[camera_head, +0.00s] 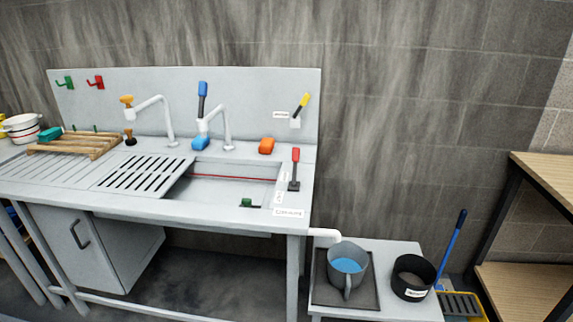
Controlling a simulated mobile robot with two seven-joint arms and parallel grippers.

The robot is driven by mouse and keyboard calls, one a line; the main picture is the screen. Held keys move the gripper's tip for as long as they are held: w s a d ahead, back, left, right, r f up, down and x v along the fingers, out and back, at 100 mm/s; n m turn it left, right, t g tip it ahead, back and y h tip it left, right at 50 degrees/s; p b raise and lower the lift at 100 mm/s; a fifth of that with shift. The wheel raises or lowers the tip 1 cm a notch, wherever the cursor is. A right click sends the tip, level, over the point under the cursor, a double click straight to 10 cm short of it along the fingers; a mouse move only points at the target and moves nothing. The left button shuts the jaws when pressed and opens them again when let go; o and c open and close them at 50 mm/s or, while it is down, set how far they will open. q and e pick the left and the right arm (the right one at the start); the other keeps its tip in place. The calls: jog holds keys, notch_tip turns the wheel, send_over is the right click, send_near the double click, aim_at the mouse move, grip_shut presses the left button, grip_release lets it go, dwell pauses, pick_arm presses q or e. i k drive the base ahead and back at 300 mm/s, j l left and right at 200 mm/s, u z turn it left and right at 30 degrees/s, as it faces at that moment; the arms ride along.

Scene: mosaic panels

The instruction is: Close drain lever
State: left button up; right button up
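A lever with a red handle and dark stem (295,170) stands upright on the right rim of the sink unit (150,208). Small white labels are beside it, too small to read surely, so I cannot tell for certain that it is the drain lever. A second lever with a yellow and black handle (301,104) is on the backsplash, tilted up to the right, beside another label. The sink basin (232,192) has a red line along its inner wall and a small green piece (246,202) at its front. Neither of my grippers is in view.
A white outlet pipe (325,235) ends above a grey jug (345,272) holding blue liquid, on a low side table (400,308). A black container (412,277) stands beside it. A wooden shelf (545,168) is at right.

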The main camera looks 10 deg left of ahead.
aim_at(295, 155)
jog(key=k+j+z, duration=0.1)
jog(key=j+z, duration=0.3)
jog(key=j, duration=1.5)
jog(key=i+l+u, duration=0.35)
jog(key=i+l, duration=0.25)
jog(key=i+l+u, duration=0.35)
jog(key=i+l, duration=0.2)
jog(key=l, duration=0.2)
